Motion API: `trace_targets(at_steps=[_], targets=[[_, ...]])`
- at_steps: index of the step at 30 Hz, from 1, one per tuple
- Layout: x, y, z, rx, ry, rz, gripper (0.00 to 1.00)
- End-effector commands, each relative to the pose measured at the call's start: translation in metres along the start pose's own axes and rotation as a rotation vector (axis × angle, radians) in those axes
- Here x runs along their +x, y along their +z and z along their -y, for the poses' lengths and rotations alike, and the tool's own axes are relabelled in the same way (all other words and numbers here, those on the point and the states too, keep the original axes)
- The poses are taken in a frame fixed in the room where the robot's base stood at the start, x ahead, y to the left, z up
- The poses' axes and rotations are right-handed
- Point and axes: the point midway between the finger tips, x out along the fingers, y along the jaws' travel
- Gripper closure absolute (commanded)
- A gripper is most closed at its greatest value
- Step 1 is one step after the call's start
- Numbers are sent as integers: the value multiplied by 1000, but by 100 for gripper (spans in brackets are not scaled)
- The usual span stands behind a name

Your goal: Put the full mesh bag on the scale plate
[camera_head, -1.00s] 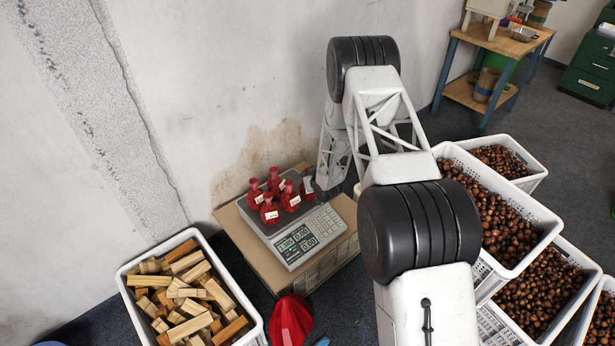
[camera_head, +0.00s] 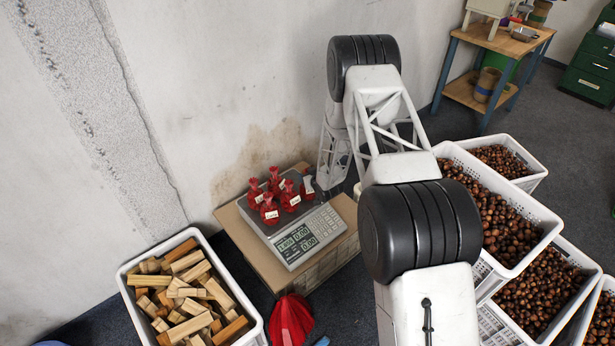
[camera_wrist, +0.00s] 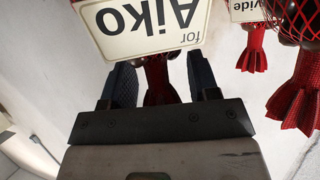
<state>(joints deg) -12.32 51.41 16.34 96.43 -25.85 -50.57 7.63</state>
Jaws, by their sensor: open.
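Several full red mesh bags with white tags stand on the plate of the scale (camera_head: 305,238). In the wrist view my gripper (camera_wrist: 162,82) is open, with one dark finger on each side of the gathered red neck of a bag (camera_wrist: 160,85). That bag's tag (camera_wrist: 145,30) reads "for Aiko" upside down and hides much of it. More bags hang into view at the right (camera_wrist: 298,100).
The scale stands on a cardboard box (camera_head: 262,262) against the stained wall. A white crate of wood pieces (camera_head: 258,318) is at the lower left. White crates of chestnuts (camera_head: 545,222) fill the right. A red item (camera_head: 290,322) lies in front of the box.

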Motion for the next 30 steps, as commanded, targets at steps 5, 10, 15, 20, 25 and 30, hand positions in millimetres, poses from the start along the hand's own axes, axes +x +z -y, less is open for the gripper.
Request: trace_targets(at_steps=[5,10,15,20,25,30], targets=[[-10,0,0,0,0,0,45],[-26,0,0,0,0,1,45],[-44,-1,0,-1,0,-1,45],[-63,-1,-1,0,1,0,45],[-82,0,0,0,0,1,45],[-99,-1,0,0,0,-1,45]])
